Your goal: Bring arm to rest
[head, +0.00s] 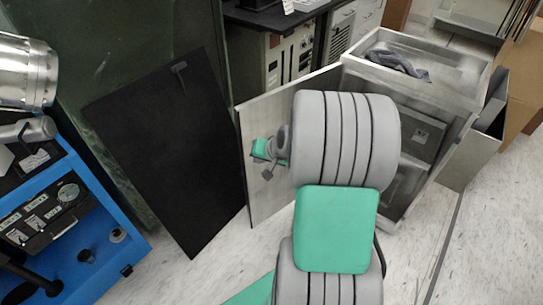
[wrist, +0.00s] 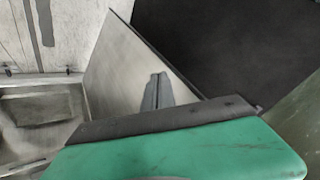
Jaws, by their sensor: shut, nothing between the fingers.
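My arm (head: 335,230), grey with green panels, reaches forward over the floor in the head view. My gripper (head: 267,174) shows at its far end, left of the arm, in front of a pale grey door panel (head: 262,205). The arm hides part of the hand. In the wrist view the grey fingers of the gripper (wrist: 157,90) are together, with nothing seen between them. The pale panel (wrist: 118,65) stands behind them there. I cannot tell how far the fingers are from it.
A grey metal cabinet (head: 455,118) stands right of the arm, with a dark crumpled item (head: 398,64) in its top. A black panel (head: 165,150) leans at left. A blue machine (head: 125,240) stands lower left. Floor (head: 490,240) is clear at lower right.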

